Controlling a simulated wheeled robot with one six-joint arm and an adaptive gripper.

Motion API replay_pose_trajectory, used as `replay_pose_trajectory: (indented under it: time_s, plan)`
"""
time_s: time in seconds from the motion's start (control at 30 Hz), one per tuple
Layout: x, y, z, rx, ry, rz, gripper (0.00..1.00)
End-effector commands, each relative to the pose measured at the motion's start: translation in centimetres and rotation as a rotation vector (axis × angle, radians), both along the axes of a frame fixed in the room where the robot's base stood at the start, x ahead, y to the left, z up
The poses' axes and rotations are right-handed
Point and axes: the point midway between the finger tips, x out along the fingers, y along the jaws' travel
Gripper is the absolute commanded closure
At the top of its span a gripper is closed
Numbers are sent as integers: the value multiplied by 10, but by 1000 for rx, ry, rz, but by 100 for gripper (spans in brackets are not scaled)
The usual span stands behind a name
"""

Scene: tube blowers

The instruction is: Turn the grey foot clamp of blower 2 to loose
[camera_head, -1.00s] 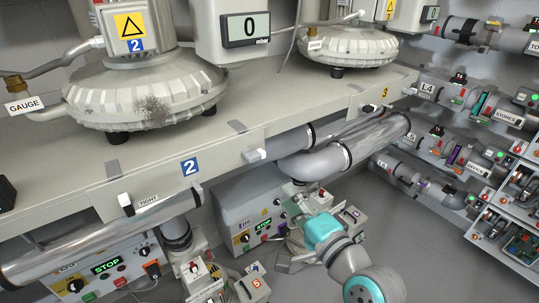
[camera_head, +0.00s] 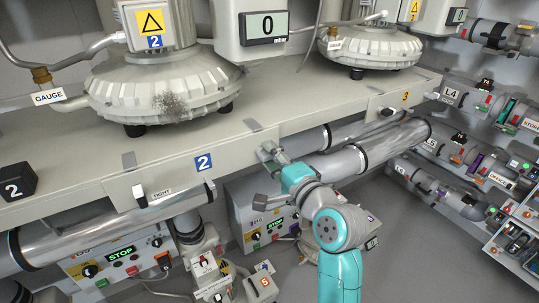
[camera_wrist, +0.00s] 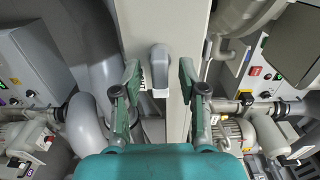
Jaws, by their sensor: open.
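The grey foot clamp (camera_wrist: 160,62) is a rounded lever on the pale front face of the bench (camera_head: 230,151). In the wrist view it stands between my two fingers, with a gap on each side. A small label beside it is partly covered by the left finger, and I cannot read it. My gripper (camera_head: 270,153) is open and empty at the bench front, right of the blue 2 sign (camera_head: 204,162). It mostly hides the clamp in the head view. Blower 2 (camera_head: 165,90) stands on the bench above.
Large pipes (camera_head: 375,145) run under the bench. Control boxes and small pumps stand below. Blower 3 (camera_head: 370,48) is at the right.

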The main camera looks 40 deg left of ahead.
Motion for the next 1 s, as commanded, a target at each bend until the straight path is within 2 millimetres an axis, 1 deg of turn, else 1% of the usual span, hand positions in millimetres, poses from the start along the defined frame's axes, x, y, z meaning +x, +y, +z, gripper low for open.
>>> replay_pose_trajectory:
  time_s: [0.03, 0.13, 0.43, 0.6, 1.0]
  plan:
    - [1, 4, 0, 0, 0, 0, 58]
    - [3, 8, 0, 0, -1, 0, 58]
    - [4, 10, 0, 0, -1, 0, 58]
    - [4, 10, 0, 0, 0, 0, 100]
    - [4, 10, 0, -14, -32, 0, 100]
